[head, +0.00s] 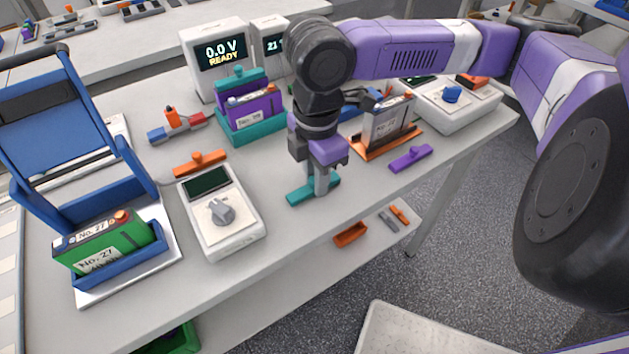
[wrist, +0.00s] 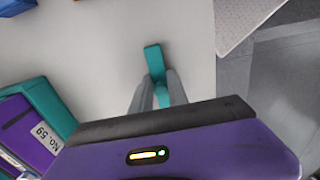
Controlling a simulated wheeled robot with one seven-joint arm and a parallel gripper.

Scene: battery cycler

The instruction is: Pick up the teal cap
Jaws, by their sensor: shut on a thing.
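The teal cap (head: 303,195) is a flat bar near the front edge of the bench in the head view. My gripper (head: 318,188) points straight down over it, with its fingers shut on the middle of the cap. In the wrist view the teal cap (wrist: 153,60) runs away from me between the two grey fingers (wrist: 161,92), which hide part of it. The cap looks to be at or very near the bench top; I cannot tell whether it touches.
A white meter with a dial (head: 221,210) stands left of my gripper. A purple cap (head: 410,158) and an orange holder (head: 385,145) are to the right. A teal holder with a purple battery (head: 252,118) is behind. The bench's front edge is close.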

